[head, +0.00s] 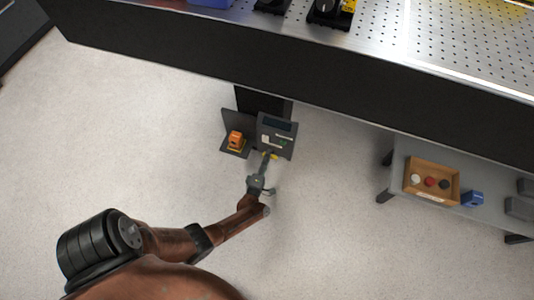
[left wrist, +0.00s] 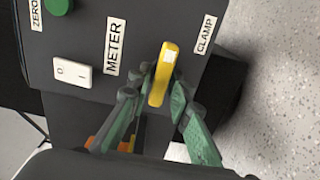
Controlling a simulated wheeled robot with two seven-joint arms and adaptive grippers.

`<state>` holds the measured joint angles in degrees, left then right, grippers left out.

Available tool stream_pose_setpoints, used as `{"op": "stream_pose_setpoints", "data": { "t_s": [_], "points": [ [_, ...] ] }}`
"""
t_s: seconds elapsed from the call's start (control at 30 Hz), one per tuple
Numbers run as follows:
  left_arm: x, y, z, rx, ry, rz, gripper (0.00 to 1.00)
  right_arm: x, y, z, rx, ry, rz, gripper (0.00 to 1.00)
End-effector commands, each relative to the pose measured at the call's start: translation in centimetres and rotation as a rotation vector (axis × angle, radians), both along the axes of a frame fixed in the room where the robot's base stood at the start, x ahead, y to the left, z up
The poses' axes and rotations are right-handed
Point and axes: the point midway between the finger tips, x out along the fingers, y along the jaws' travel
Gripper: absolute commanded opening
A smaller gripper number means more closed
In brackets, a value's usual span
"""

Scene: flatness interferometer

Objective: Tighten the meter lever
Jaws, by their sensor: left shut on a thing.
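The meter box (head: 277,135) is a dark grey unit mounted below the front edge of the big table. In the left wrist view its face (left wrist: 85,25) carries labels reading METER, CLAMP and ZERO. The yellow lever (left wrist: 163,72) sits between the METER and CLAMP labels. My left gripper (left wrist: 157,92) has its green-padded fingers on both sides of the lever and is shut on it. In the head view the left gripper (head: 267,160) is at the lower front of the box, covering most of the lever. My right gripper is not in view.
A white rocker switch (left wrist: 72,71) and a green button (left wrist: 57,5) are on the box face. An orange device (head: 235,138) sits on a small shelf left of the box. A low bench with a wooden tray (head: 410,196) stands at the right. The floor around is clear.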

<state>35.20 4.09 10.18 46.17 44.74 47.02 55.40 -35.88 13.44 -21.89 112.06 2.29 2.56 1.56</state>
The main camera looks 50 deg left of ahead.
Motion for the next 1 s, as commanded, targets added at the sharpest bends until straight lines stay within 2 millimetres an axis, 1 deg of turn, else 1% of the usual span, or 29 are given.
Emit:
{"op": "stream_pose_setpoints", "data": {
  "t_s": [0.03, 0.23, 0.27, 0.4, 0.63, 0.77, 0.87, 1.0],
  "points": [
    [-0.5, 0.3, -0.3, -0.001, 0.005, 0.007, 0.0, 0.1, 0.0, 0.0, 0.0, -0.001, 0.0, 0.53],
    [-0.5, 0.3, -0.3, 0.0, 0.006, 0.007, 0.0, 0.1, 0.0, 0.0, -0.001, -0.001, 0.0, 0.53],
    [-0.5, 0.3, -0.3, 0.0, 0.006, 0.007, 0.19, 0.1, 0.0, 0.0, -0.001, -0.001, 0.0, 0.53],
    [-0.3, 0.2, -0.3, 0.001, 0.005, 0.005, 0.29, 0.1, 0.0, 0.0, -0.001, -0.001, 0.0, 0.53],
    [-0.1, 0.0, -0.1, 0.001, 0.003, 0.001, 0.29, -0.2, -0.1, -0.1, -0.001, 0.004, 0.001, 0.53],
    [-0.5, -0.3, -0.2, -0.002, 0.003, 0.001, 0.29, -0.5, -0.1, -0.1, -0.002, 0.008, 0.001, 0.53],
    [-1.6, -0.9, -0.3, -0.003, 0.004, 0.001, 0.29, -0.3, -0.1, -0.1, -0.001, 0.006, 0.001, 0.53],
    [-4.0, -2.3, -0.3, -0.003, 0.004, 0.002, 0.29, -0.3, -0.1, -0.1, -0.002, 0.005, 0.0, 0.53]
  ]
}}
